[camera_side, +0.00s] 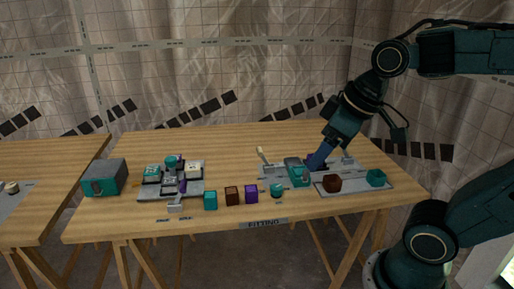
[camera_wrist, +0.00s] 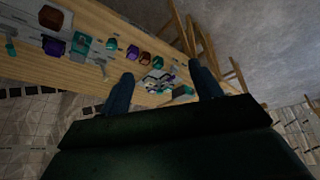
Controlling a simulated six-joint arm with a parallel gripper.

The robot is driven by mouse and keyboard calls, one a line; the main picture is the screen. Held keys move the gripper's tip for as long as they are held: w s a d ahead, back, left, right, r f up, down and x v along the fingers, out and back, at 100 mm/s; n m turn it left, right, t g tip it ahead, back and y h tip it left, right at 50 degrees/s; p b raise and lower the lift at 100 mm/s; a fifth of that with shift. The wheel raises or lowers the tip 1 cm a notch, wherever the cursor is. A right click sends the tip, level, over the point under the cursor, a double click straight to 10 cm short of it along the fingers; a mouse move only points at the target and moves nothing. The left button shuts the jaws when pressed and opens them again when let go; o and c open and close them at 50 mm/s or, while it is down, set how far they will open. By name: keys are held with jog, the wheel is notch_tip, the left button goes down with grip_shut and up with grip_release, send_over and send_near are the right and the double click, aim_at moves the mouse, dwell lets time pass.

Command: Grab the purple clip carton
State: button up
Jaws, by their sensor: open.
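A purple carton (camera_side: 251,194), which looks like the clip carton, stands near the table's front edge, just right of a brown box (camera_side: 232,195). In the wrist view the purple carton (camera_wrist: 132,52) shows near the left fingertip, some way beyond it. My gripper (camera_side: 316,160) is over the right-hand fixture, behind and to the right of the carton. In the wrist view my gripper (camera_wrist: 162,76) has its two fingers wide apart with nothing between them. Another purple piece (camera_wrist: 53,46) lies on the right-hand fixture, partly hidden by my fingers in the side view.
A teal box (camera_side: 210,201) and a round teal piece (camera_side: 277,190) stand in the same front row. A grey fixture with several parts (camera_side: 154,194) lies left, and a teal case (camera_side: 105,177) farther left. A teal block (camera_side: 298,173) sits close to my fingers. The table's back middle is clear.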

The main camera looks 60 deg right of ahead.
jog(key=w+d+f+n+g, duration=0.1)
jog(key=w+d+n, duration=0.15)
jog(key=w, duration=0.55)
jog(key=n+g+y, duration=0.1)
jog(key=n+y, duration=0.2)
jog(key=n, duration=0.2)
send_over(252, 188)
jog(key=s+d, duration=0.4)
notch_tip(252, 188, down, 17)
jog(key=shift+a+x, duration=0.1)
jog(key=shift+x, duration=2.05)
jog(key=shift+a+x, duration=0.15)
jog(key=shift+x, duration=2.05)
jog(key=shift+w+r, duration=0.1)
jog(key=shift+w, duration=0.05)
jog(key=shift+x, duration=2.55)
jog(key=shift+a, duration=0.15)
jog(key=c, duration=1.1)
